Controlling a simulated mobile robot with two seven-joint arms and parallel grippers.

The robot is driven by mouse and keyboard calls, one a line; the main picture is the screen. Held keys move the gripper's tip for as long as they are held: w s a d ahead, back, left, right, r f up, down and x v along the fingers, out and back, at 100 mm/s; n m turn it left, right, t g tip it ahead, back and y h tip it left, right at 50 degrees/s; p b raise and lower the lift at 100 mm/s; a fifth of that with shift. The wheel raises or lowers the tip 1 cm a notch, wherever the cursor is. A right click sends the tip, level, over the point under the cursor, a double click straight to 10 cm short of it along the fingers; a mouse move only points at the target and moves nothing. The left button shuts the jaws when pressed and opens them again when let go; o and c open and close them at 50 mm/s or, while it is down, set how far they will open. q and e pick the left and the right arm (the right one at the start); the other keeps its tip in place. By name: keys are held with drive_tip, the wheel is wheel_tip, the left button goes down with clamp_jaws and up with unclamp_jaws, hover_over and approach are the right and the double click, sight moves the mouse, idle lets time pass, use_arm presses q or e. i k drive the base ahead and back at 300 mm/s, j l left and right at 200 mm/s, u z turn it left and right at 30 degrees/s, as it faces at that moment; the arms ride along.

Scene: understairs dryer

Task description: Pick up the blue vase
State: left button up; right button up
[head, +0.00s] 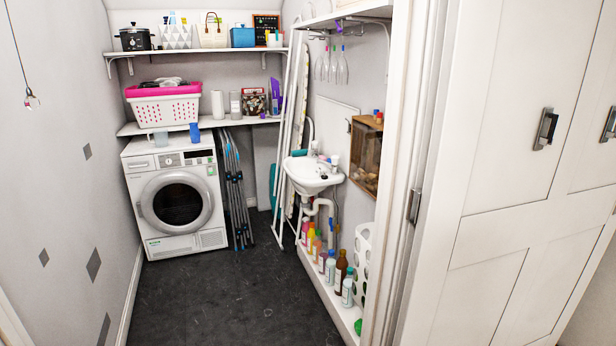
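A small blue upright cylinder (194,132), which looks like the blue vase, appears to stand on top of the white front-loading dryer (138,195), near its right side. Its upper part overlaps the edge of the lower shelf (222,122) in the picture. It is small, so its exact shape is hard to tell. Neither of my grippers shows in the head view.
A pale container (161,138) stands left of the blue cylinder. A pink-rimmed white basket (165,104) sits on the shelf above. Folded racks (235,190) lean right of the dryer. A sink (312,175) and several bottles (340,272) line the right. The dark floor (215,300) is clear.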

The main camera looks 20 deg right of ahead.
sight(194, 133)
drive_tip(key=i+j, duration=0.1)
drive_tip(key=i, duration=2.7)
drive_tip(key=i+j, duration=0.1)
drive_tip(key=i, duration=2.75)
